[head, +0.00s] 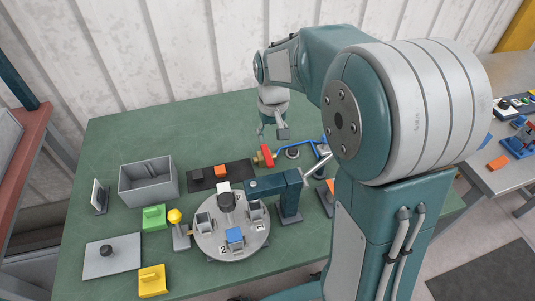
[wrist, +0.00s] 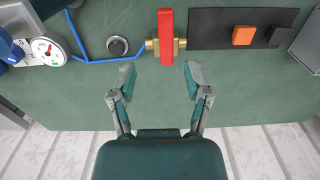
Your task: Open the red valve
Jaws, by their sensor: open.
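The red valve handle (head: 267,155) sits on a brass valve body at the back of the green table. In the wrist view the red handle (wrist: 166,37) lies straight across the brass body (wrist: 152,44), at right angles to the blue pipe line. My gripper (wrist: 161,78) is open and empty, with its two fingers spread and pointing toward the valve. The handle is just beyond the fingertips, roughly centred between them, not touching. In the head view my gripper (head: 271,131) hangs above the table behind the valve.
A round turntable (head: 232,247) stands in front.

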